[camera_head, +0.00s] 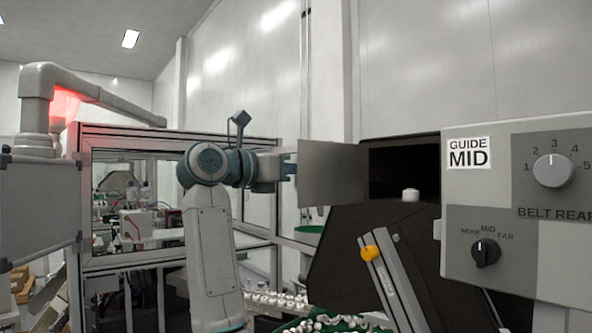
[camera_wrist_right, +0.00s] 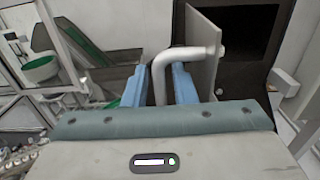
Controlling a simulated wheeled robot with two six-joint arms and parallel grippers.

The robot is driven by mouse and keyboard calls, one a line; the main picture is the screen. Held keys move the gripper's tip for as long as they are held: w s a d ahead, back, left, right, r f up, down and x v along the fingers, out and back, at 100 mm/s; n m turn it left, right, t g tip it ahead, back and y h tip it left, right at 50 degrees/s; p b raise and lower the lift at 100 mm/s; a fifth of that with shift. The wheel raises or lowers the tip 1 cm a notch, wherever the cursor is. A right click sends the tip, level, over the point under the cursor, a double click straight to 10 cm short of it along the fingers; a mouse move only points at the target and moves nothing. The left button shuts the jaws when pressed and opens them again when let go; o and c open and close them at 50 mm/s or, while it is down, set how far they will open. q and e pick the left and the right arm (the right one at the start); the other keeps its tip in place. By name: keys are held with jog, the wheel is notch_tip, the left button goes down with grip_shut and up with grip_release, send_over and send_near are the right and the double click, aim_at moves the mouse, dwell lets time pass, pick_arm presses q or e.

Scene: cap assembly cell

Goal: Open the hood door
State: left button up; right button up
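The hood door, a flat grey panel (camera_head: 331,172), stands swung out to the left of a dark opening (camera_head: 400,168) in the head view. In the right wrist view the door panel (camera_wrist_right: 212,58) is seen nearly edge-on, with a bent white handle (camera_wrist_right: 185,56) on it. My right gripper (camera_wrist_right: 160,82) has one blue finger on each side of the handle; whether they press on it is not clear. In the head view my right gripper (camera_head: 288,168) is at the door's left side, its tips partly hidden. My left gripper is not in view.
A control panel (camera_head: 500,256) with knobs stands at the right. A small white cap (camera_head: 410,195) shows at the opening's lower edge. A sloped rail with a yellow knob (camera_head: 370,253) is below. White caps (camera_head: 275,300) lie at bottom centre. A framed enclosure (camera_head: 130,142) stands behind the arm.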

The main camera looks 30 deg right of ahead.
jog(key=a+b, duration=0.4)
jog(key=a, duration=0.6)
jog(key=shift+s+a, duration=0.35)
jog(key=shift+s, duration=0.1)
